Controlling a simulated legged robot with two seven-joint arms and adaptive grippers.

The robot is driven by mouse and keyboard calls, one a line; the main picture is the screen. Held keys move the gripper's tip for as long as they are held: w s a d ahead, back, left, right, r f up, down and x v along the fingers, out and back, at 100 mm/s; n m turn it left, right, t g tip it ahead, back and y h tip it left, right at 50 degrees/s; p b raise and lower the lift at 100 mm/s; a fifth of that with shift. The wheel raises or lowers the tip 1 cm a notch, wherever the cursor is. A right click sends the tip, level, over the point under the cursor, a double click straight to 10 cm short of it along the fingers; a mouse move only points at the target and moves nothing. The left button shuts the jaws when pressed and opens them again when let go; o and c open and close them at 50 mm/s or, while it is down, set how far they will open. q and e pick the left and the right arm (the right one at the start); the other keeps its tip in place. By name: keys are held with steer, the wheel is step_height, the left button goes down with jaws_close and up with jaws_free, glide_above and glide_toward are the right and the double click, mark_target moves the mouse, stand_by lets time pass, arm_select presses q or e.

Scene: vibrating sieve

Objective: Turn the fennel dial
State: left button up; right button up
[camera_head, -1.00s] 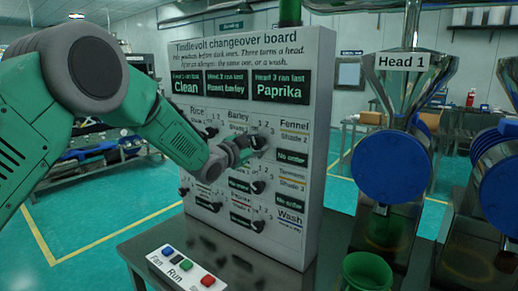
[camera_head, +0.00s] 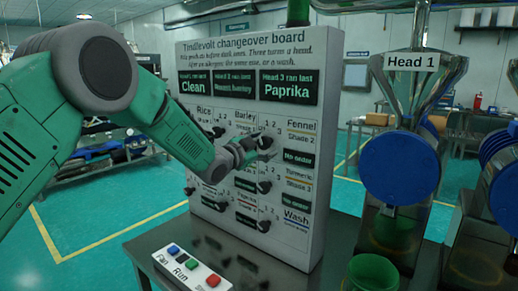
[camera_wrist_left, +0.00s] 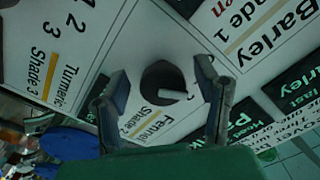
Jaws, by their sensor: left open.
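The fennel dial (camera_wrist_left: 163,80) is a dark round knob with a pale pointer on the white changeover board (camera_head: 312,190). In the wrist view it sits between the fingers of my left gripper (camera_wrist_left: 165,88), which are open and apart from it. The Fennel label (camera_wrist_left: 150,120) is beside the dial. In the head view the dial (camera_head: 266,142) is at the upper right of the knobs, and my left gripper (camera_head: 258,154) is just in front of and slightly below it. The number the pointer marks cannot be read. My right gripper is not in view.
Other knobs lie close by, including one below (camera_head: 265,187). A panel with Run buttons (camera_head: 192,266) lies on the table in front of the board. The Head 1 hopper (camera_head: 410,85) and a green cup (camera_head: 372,272) stand to the right.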

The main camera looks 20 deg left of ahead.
arm_select(q)
steer(key=v, duration=1.2)
steer(key=shift+w, duration=0.1)
steer(key=w+d+n+p, duration=0.1)
steer(key=w+n, duration=0.2)
steer(key=n, duration=0.1)
steer(key=w+d+n+y+p, duration=0.1)
steer(key=w+d+n, duration=0.1)
steer(key=w+n, duration=0.1)
steer(key=w+d+n+y+p, duration=0.1)
steer(key=w+n, duration=0.3)
steer(key=w, duration=0.1)
steer(key=shift+w+d+r+n+t, duration=0.1)
steer(key=shift+w+d+n+t, duration=0.1)
steer(key=shift+n+t, duration=0.1)
steer(key=c, duration=1.2)
